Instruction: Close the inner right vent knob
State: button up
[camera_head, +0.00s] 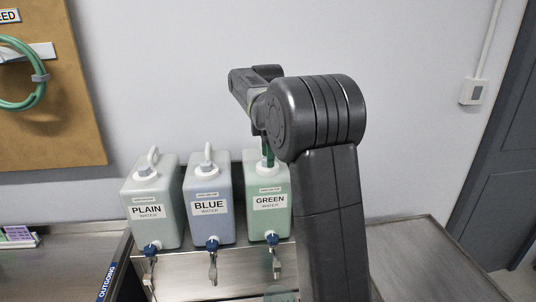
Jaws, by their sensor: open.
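Three water containers stand in a row: PLAIN (135,230), BLUE (228,225) and GREEN (283,222). The PLAIN and BLUE containers show a light cap and a white loop on top. The top of the GREEN container is partly covered by my arm. Blue-knobbed taps hang at the fronts, including the GREEN tap (272,240). I cannot make out any part marked as a vent knob. My gripper (267,150) is small and mostly hidden by my arm, pointing down at the GREEN container's top; contact cannot be told.
A metal bench (75,262) lies at left with an OUTGOING label on its edge. Another metal surface (425,265) lies at right. A corkboard (75,130) with a green hose (40,92) hangs at left. A grey door (505,170) stands at far right.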

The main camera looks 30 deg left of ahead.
jog(key=shift+f, duration=0.4)
jog(key=shift+c, duration=0.4)
jog(key=c, duration=0.9)
